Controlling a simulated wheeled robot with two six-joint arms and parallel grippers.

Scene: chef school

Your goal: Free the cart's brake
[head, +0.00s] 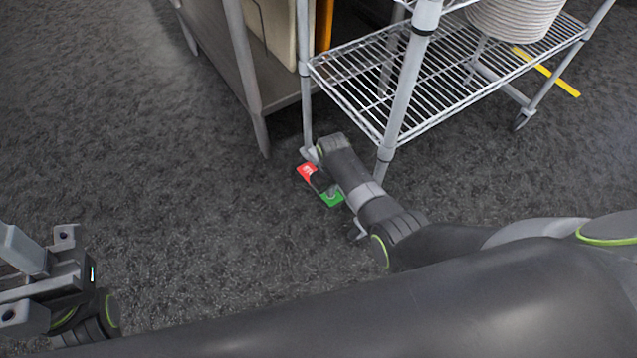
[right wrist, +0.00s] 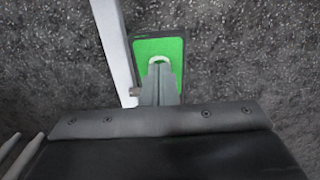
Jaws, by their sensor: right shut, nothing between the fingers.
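The cart (head: 400,95) is a grey metal frame with wire shelves. A brake pedal shows low by its near leg in the head view, with a red end (head: 307,170) and a green end (head: 332,199). My right arm reaches down beside it and hides part of it. In the right wrist view my right gripper (right wrist: 160,72) is shut and empty, its tips over the green pad (right wrist: 143,49). I cannot tell whether they touch it. My left gripper (head: 40,280) is at the lower left of the head view, away from the cart, partly cut off by the edge.
A cabinet or table with grey legs (head: 240,60) stands just left of the cart. A stack of pale plates (head: 515,15) sits on the cart. A yellow strip (head: 548,72) lies on the floor behind it. The dark floor at left is clear.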

